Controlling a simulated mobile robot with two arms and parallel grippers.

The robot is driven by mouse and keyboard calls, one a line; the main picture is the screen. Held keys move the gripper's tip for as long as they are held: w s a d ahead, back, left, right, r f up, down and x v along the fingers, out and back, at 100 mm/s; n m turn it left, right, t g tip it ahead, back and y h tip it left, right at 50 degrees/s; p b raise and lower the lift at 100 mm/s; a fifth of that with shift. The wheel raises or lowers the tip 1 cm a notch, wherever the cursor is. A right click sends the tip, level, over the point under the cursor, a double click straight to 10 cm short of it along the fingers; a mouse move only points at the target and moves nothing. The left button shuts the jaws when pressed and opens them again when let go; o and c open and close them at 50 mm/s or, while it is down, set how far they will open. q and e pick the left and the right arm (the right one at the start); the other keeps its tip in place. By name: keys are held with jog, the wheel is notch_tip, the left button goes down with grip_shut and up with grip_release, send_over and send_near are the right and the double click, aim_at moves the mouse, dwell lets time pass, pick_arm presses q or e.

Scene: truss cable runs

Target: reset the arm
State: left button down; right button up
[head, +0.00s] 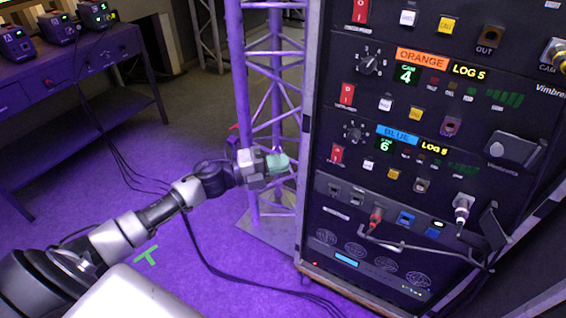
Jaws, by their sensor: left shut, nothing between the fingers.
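My left arm comes in from the lower left of the head view. Its gripper (277,162) is in front of the purple truss tower (240,80), beside the left edge of the equipment rack. The gripper is shut and holds nothing. I cannot tell whether it touches the truss. My right gripper is out of view.
The tall black rack (318,120) with switches, knobs and cables fills the right side. A dark table (90,60) with several small devices stands at the upper left. Black cables (205,265) run along the purple-lit floor. A green tape mark (146,255) lies on open floor.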

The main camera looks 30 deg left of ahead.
pick_arm(q)
jog(key=s+a+f+n+t+y+p, duration=0.1)
jog(key=a+f+n+y, duration=0.25)
jog(key=f+n, duration=0.4)
jog(key=a+f+n+t+y+p, duration=0.15)
jog(key=f+n+y, duration=0.3)
jog(key=f, duration=0.55)
jog(key=s+a+f+n+g+y+p, duration=0.1)
jog(key=s+f+n+g+y, duration=0.15)
jog(key=s+f, duration=0.4)
jog(key=s+f+n+g+y, duration=0.15)
jog(key=s+f+n, duration=0.25)
jog(key=f, duration=0.5)
jog(key=s+d+f+n+g, duration=0.2)
jog(key=s+f, duration=0.3)
jog(key=s, duration=0.6)
jog(key=s+d+f+n+g+y+p, duration=0.1)
jog(key=s+d+f+n+g, duration=0.2)
jog(key=s, duration=0.8)
jog(key=s+d+f+n+g+p, duration=0.1)
jog(key=s+d+f+n+g, duration=0.1)
jog(key=s+d+f+g, duration=0.2)
jog(key=s+f+g, duration=0.1)
jog(key=s+f, duration=0.2)
jog(key=s, duration=0.4)
jog(key=shift+s+d+f+y, duration=0.2)
jog(key=shift+s+f+y, duration=0.05)
jog(key=shift+s+y, duration=0.05)
